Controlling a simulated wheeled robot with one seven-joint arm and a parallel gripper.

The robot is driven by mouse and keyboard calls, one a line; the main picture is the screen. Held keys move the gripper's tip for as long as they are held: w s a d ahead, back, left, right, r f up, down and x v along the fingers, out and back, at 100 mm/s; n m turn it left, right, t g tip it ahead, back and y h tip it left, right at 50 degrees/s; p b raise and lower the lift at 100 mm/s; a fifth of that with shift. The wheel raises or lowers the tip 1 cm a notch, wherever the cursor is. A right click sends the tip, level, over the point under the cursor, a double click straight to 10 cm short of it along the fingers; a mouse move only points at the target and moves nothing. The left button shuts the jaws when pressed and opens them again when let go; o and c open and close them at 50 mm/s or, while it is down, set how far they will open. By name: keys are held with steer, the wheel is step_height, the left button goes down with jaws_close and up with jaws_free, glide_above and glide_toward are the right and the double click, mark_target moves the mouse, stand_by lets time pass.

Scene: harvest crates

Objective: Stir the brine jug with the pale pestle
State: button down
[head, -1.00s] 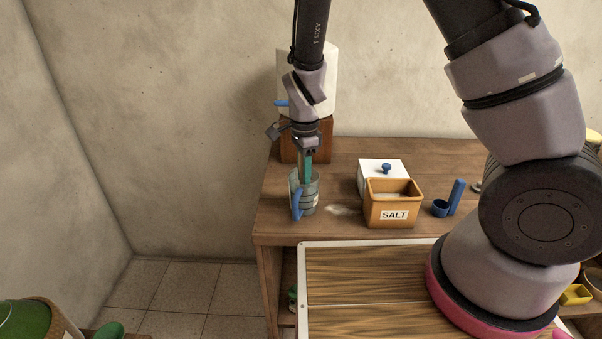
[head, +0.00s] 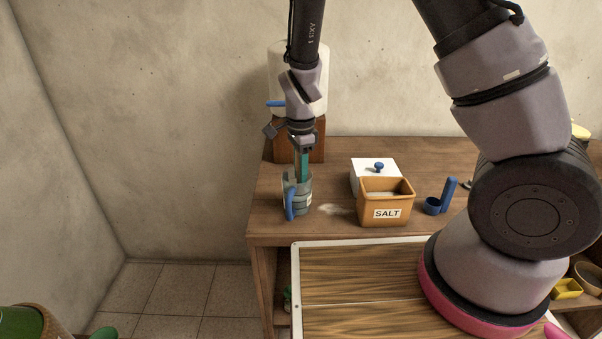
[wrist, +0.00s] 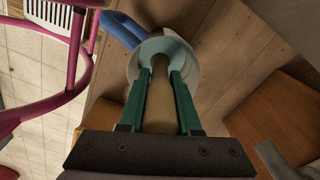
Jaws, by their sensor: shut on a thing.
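The brine jug (head: 305,198), grey and see-through with a blue handle, stands upright on the wooden counter near its left end. My gripper (head: 302,178) points down into its mouth. In the wrist view my green fingers (wrist: 162,75) are shut on the pale pestle (wrist: 161,110), one on each side. The pestle runs down into the jug's round rim (wrist: 190,62); its lower end is hidden. The blue handle (wrist: 120,30) lies beyond the rim there. The pestle is hardly visible in the head view.
Right of the jug are a salt box (head: 388,199), a white lidded box (head: 362,170) and a blue scoop (head: 446,195). White grains (head: 335,210) lie between jug and salt box. A white dispenser (head: 313,70) on a wooden block (head: 313,145) stands behind the gripper.

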steer(key=shift+w+a, duration=0.45)
steer(key=shift+w, duration=0.05)
steer(key=shift+s+a, duration=0.55)
steer(key=shift+s, duration=0.05)
steer(key=shift+s+d, duration=0.1)
steer(key=shift+s+d, duration=0.4)
steer(key=shift+s, duration=0.05)
